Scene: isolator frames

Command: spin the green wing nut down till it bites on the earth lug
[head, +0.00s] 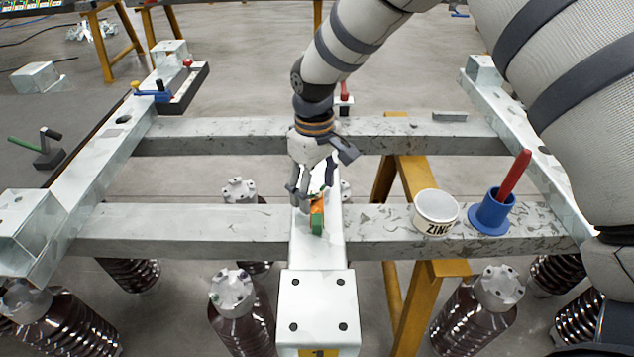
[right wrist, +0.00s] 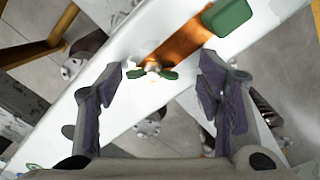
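The green wing nut (right wrist: 152,72) sits on a stud on the copper-coloured earth lug (right wrist: 185,45), which lies on a white beam (right wrist: 85,112). In the head view the copper lug (head: 318,205) is partly behind my right gripper (head: 308,190), and I cannot make out the wing nut there. A green block-like end (right wrist: 228,15) of the lug shows at the top right of the wrist view. My right gripper (right wrist: 162,85) is open, its purple-padded fingers apart on either side of the wing nut and not visibly touching it. My left gripper is not in view.
A white tin marked ZINC (head: 436,212) and a blue pot (head: 491,211) with a red-handled tool (head: 514,174) stand on the front crossbeam (head: 190,228) to the right. Ribbed insulators (head: 240,310) stand below the frame. Open gaps lie between the beams.

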